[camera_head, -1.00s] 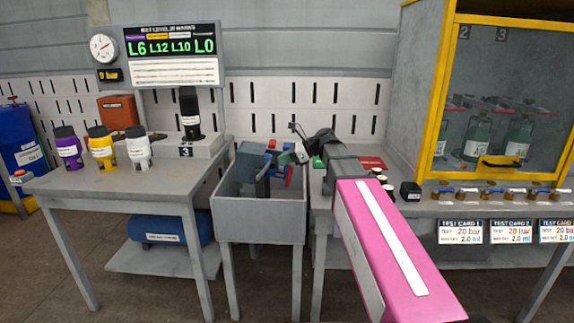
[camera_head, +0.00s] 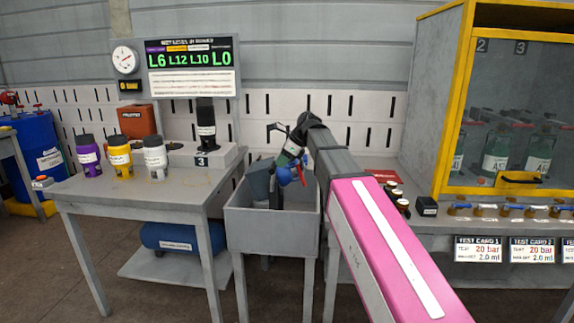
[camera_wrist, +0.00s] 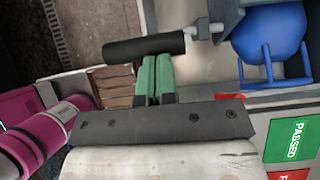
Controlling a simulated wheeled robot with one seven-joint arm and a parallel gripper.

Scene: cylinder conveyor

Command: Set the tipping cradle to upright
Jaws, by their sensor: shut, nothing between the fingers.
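The tipping cradle (camera_head: 259,180) is a grey plate in the open grey bin (camera_head: 250,222) at the middle of the head view. A rounded blue body (camera_head: 284,177) shows beside it; the wrist view shows it larger (camera_wrist: 270,32), with blue bars. In the wrist view a black bar handle (camera_wrist: 144,48) on a metal rod juts left from the grey part. My gripper (camera_wrist: 158,62) has green fingers, shut and empty. The fingertips overlap the handle's lower edge; I cannot tell whether they touch. In the head view my gripper (camera_head: 290,153) is above the bin, partly covering the cradle.
The left bench (camera_head: 140,200) holds purple (camera_head: 88,158), yellow (camera_head: 119,158) and white (camera_head: 155,160) bottles, and a black bottle (camera_head: 206,128) on a stand. A yellow-framed cabinet (camera_head: 455,100) stands right. The wrist view shows a green PASSED label (camera_wrist: 296,140).

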